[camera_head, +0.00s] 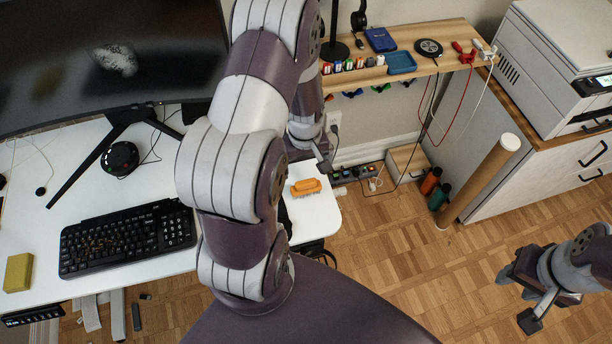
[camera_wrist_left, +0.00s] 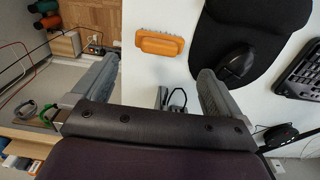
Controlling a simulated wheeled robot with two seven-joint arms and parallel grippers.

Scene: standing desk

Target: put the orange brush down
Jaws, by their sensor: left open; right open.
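The orange brush (camera_head: 306,187) lies on the right end of the white desk (camera_head: 322,215), close to its edge. In the head view my left arm hides part of the desk, and the left gripper (camera_head: 322,156) is partly hidden. My right gripper (camera_head: 518,294) is open and empty over the floor at the lower right.
A black keyboard (camera_head: 128,240), a yellow sponge-like block (camera_head: 18,272) and a monitor stand are on the desk. A black mouse (camera_wrist_left: 236,62) sits on a dark pad (camera_wrist_left: 262,25) beside the brush. A wooden shelf (camera_head: 440,62) with small items runs behind. The wooden floor at right is mostly clear.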

